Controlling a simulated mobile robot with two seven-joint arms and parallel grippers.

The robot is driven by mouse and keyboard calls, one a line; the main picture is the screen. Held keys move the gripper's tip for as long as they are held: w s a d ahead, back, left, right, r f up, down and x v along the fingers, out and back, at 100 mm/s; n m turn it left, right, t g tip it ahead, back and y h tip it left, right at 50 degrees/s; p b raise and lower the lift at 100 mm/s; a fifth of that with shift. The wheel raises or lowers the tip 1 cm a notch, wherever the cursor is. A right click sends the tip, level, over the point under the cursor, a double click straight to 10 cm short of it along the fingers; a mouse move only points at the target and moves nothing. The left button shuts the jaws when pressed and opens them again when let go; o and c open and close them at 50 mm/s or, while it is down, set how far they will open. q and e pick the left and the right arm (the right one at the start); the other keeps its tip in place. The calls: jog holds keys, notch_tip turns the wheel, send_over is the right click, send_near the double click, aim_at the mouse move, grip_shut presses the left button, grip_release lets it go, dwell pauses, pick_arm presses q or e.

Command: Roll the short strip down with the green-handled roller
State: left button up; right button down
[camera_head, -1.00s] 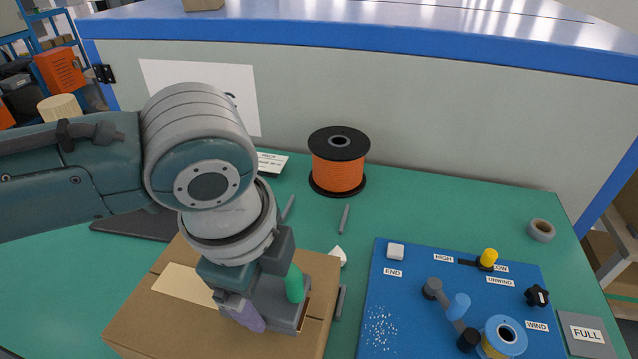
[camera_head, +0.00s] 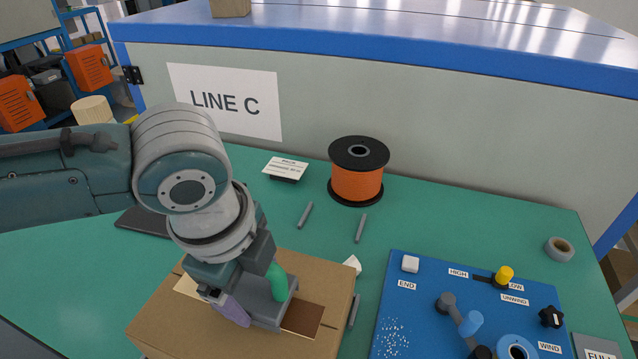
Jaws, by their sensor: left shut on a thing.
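A closed brown cardboard box (camera_head: 220,340) sits on the green table. A pale tan strip (camera_head: 186,287) shows on its top, left of my left gripper. A darker brown patch (camera_head: 303,319) shows on the top at the right; I cannot tell whether it is a strip or an opening. My left gripper (camera_head: 250,302) is low over the box top, shut on the green-handled roller (camera_head: 279,281). The green handle sticks out on its right side. The roller's underside and the middle of the box top are hidden, so contact is unclear. My right gripper is not in view.
A blue control panel (camera_head: 450,295) with knobs and a crank lies to the right. Behind the box are an orange cable spool (camera_head: 357,183), grey rods (camera_head: 361,228) and a small label stand (camera_head: 286,168). A tape roll (camera_head: 559,249) lies far right.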

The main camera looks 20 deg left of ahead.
pick_arm(q)
jog(key=shift+a, duration=0.85)
jog(key=shift+a+r+p, duration=0.2)
jog(key=shift+a+p, duration=0.55)
jog(key=shift+a, duration=0.9)
jog(key=shift+w+a+f, duration=0.1)
jog(key=shift+a+f, duration=0.05)
jog(key=shift+a, duration=0.8)
jog(key=shift+w+a+f, duration=0.1)
jog(key=shift+a+f, duration=0.05)
jog(key=shift+a, duration=0.8)
jog(key=shift+a, duration=0.1)
